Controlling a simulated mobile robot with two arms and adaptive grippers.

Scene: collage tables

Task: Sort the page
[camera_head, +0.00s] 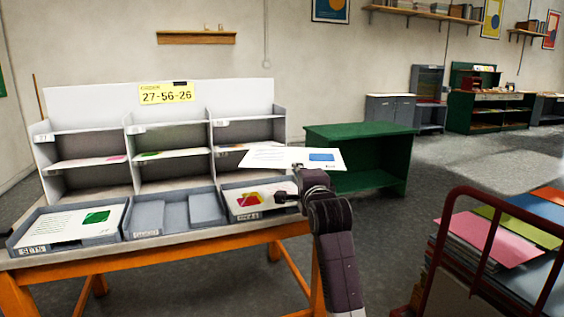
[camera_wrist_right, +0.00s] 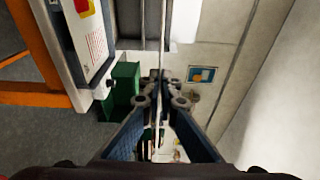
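A white page with a blue patch (camera_head: 270,157) is held roughly level in front of the sorting shelf's right side. My right gripper (camera_head: 299,174) is shut on its near edge. In the right wrist view the fingertips (camera_wrist_right: 160,88) meet on the page, which is seen nearly edge-on. A row of grey trays lies on the table. The left tray (camera_head: 22,236) holds a page with a green patch (camera_head: 62,224). The middle tray (camera_head: 172,231) looks empty. The right tray (camera_head: 235,217) holds a page with a red and yellow patch (camera_head: 268,200).
The grey shelf unit (camera_head: 128,150) has pages lying in some slots and a yellow sign (camera_head: 166,93) reading 27-56-26. A green cabinet (camera_head: 360,131) stands behind at right. A red-railed cart (camera_head: 470,192) with stacked coloured sheets stands at front right.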

